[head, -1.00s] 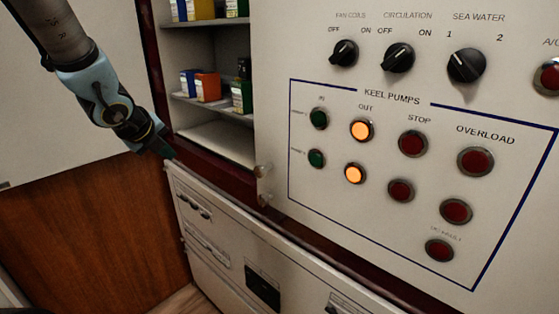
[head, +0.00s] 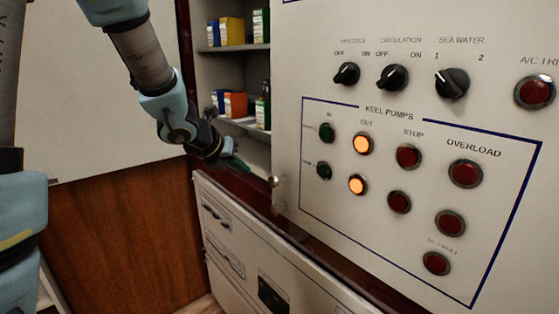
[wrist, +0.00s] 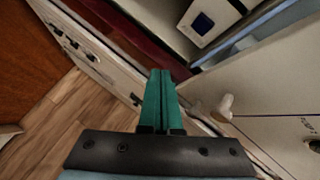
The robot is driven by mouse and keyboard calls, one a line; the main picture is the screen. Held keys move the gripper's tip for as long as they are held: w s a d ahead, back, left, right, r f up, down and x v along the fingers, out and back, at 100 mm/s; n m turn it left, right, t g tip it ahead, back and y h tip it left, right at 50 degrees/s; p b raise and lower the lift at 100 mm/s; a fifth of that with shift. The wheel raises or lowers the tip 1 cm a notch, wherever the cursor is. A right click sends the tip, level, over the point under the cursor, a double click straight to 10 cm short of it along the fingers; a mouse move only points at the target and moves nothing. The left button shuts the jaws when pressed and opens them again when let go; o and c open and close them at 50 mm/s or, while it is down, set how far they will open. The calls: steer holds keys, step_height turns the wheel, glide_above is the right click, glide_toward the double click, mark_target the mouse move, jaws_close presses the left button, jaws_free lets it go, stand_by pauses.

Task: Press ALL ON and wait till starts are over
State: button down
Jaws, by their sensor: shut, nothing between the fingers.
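My gripper (head: 240,166) is shut and empty, with green fingers. In the head view it hangs in front of the shelf opening, left of the white control panel (head: 390,20) and apart from its controls. In the wrist view the closed fingers (wrist: 160,78) point toward the cabinet's dark red ledge. The panel has a blue-framed KEEL PUMPS group with two lit orange OUT lamps (head: 360,143), dark green IN lamps (head: 326,133), and dark red STOP (head: 408,156) and OVERLOAD (head: 466,173) lights or buttons. I see no control labelled ALL ON in either view.
Three black rotary knobs (head: 393,78) sit above the pump group. A shelf with small boxes (head: 236,104) is behind my gripper. A pale knob (head: 273,182) sticks out at the panel's lower left corner. White drawers (head: 225,240) stand below; wooden floor shows in the wrist view.

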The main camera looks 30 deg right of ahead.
steer(key=w+d, duration=0.1)
steer(key=d, duration=0.7)
steer(key=shift+w+d+p, duration=0.15)
steer(key=shift+w+p, duration=0.2)
steer(key=shift+p, duration=0.05)
steer(key=shift+d, duration=0.1)
stand_by(1.6)
steer(key=shift+d, duration=0.3)
